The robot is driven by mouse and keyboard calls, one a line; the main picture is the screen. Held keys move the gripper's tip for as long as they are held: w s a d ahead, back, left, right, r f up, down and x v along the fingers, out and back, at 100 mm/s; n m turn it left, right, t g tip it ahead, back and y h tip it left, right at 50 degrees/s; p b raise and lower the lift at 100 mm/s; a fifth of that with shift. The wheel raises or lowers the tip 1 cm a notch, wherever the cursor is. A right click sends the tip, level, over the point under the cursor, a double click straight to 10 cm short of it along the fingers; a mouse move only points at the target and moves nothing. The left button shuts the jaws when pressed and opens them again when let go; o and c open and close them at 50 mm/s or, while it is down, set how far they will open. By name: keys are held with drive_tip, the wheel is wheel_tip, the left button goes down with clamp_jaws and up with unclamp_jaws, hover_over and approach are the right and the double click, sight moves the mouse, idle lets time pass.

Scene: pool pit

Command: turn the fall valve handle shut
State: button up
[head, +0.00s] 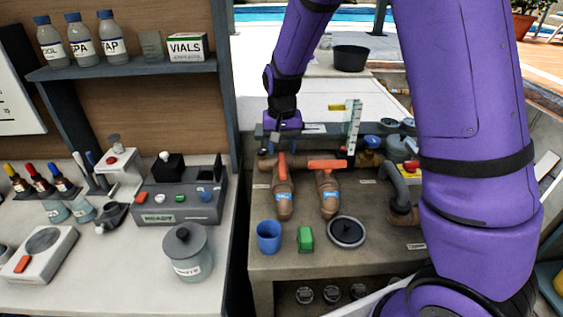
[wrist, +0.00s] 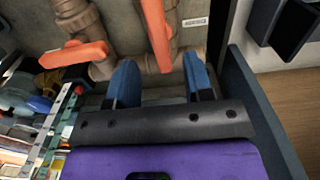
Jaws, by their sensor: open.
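Two valves with orange handles sit on brown pipes on the grey bench in the head view. The left orange handle (head: 282,167) lies lengthwise along its pipe; the right orange handle (head: 327,165) lies across its pipe. Both have blue labels too small to read, so I cannot tell which is the fall valve. In the wrist view, the lengthwise handle (wrist: 157,35) shows between my fingertips, and the crosswise handle (wrist: 72,55) lies left of them. My gripper (wrist: 160,62) is open, with blue fingers either side of that handle's end. Contact cannot be told.
An upright scale strip (head: 353,128) and a grey bent pipe (head: 400,185) are to the right. A dark panel (head: 236,150) borders the bench at left.

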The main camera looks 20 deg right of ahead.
sight(282, 163)
drive_tip(key=shift+f, duration=2.8)
clamp_jaws()
